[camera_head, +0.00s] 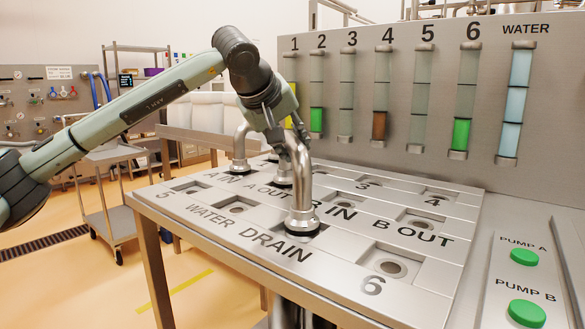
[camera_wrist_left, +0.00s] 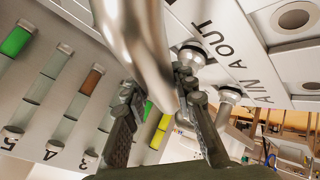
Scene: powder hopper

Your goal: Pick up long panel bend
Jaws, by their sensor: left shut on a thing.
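The long panel bend (camera_head: 301,190) is a shiny bent steel pipe. Its near leg stands upright with a flanged foot at the port by the DRAIN label; I cannot tell whether the foot is seated or slightly raised. My left gripper (camera_head: 276,128) reaches down from above and is shut on the upper part of this bend. In the left wrist view the bend (camera_wrist_left: 143,50) fills the top middle and runs between the two fingers of the gripper (camera_wrist_left: 160,95). The bend's far end is partly hidden. My right gripper is in neither view.
Another bent pipe (camera_head: 240,148) stands at the back left of the port table (camera_head: 190,222). Open ports lie around the bend, including port 6 (camera_head: 390,267). A wall of level tubes (camera_head: 419,97) stands behind. Green pump buttons (camera_head: 525,257) are at the right.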

